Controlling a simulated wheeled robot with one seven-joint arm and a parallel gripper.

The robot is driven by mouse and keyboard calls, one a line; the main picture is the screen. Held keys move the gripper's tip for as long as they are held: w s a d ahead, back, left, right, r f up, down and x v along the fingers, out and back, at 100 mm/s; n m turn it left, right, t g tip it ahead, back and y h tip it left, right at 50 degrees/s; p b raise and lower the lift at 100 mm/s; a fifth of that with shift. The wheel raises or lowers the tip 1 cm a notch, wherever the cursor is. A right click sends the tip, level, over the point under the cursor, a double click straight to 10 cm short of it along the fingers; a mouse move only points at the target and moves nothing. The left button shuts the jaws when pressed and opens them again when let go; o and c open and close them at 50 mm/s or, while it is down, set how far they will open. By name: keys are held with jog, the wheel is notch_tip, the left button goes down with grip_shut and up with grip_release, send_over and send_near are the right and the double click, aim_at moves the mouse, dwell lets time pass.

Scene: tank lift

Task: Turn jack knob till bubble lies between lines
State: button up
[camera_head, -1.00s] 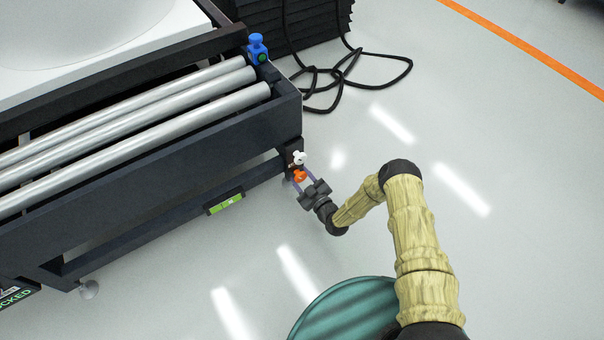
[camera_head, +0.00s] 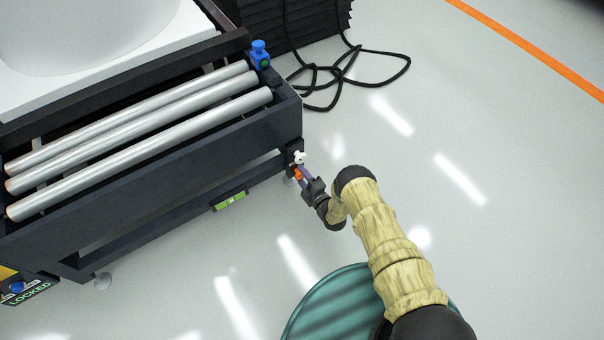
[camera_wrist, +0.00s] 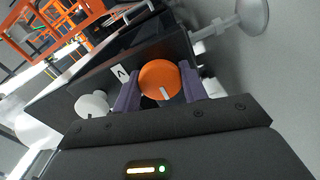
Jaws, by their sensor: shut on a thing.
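The orange jack knob (camera_wrist: 160,80) with a pale pointer mark sits on the dark corner of the frame. It also shows in the head view (camera_head: 298,173), partly hidden by my gripper. My gripper (camera_wrist: 158,92) is shut on it, with a purple finger on each side. A white knob (camera_wrist: 91,104) is beside it, to the left in the wrist view and just above it in the head view (camera_head: 299,157). The green level vial (camera_head: 231,201) is on the lower rail. Its bubble is too small to place against the lines.
Metal rollers (camera_head: 140,125) lie in the dark frame (camera_head: 200,155). A blue fitting (camera_head: 260,54) stands at the frame's corner. A black cable (camera_head: 345,75) lies on the floor behind. A levelling foot (camera_wrist: 245,18) is near the knob.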

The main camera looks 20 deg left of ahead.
jog(key=shift+d+n+p, duration=0.1)
jog(key=shift+n+p, duration=0.25)
jog(key=shift+n, duration=0.65)
jog(key=shift+f, duration=0.1)
jog(key=o, duration=1)
jog(key=shift+c, duration=0.2)
